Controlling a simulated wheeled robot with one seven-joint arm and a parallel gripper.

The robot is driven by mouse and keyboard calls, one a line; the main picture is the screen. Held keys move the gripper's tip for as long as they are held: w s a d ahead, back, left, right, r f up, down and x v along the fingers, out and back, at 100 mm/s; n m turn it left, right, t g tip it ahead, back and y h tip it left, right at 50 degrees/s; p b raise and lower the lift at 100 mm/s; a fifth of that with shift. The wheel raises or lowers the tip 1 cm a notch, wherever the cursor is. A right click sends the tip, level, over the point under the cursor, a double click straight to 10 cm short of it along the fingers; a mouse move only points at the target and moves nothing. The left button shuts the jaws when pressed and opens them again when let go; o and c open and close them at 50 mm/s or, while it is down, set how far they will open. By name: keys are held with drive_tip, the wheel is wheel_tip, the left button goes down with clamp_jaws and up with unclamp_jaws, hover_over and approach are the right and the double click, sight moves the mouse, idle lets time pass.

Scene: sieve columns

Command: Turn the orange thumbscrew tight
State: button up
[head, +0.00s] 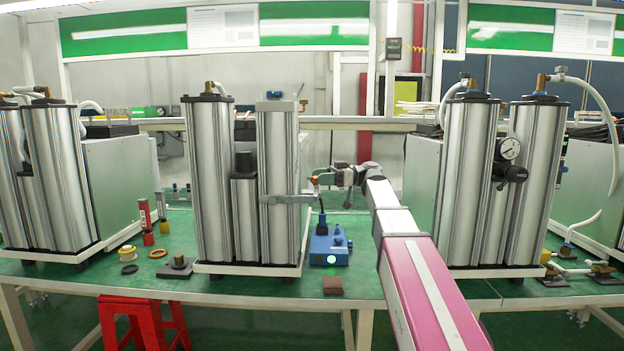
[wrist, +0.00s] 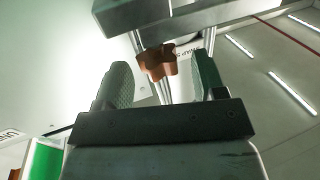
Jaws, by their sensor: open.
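The orange thumbscrew (wrist: 157,62) is a lobed knob seen between and just beyond my two fingers in the wrist view. The bracket is fixed across the front of a silver column (head: 276,150). My gripper (wrist: 162,75) is open, with a dark ribbed finger on each side of the knob and a visible gap to both. In the head view my gripper (head: 325,178) is right beside the column, small and partly unclear.
A blue box (head: 330,250) with a green light stands on the green table below my gripper. Rings and small parts lie at the left (head: 128,250). A red stool (head: 140,310) is in front.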

drive_tip(key=shift+x, duration=1.6)
drive_tip(key=c, duration=0.9)
drive_tip(key=shift+s+m+t, duration=0.1)
drive_tip(key=shift+m+t, duration=0.2)
drive_tip(key=shift+t, duration=0.1)
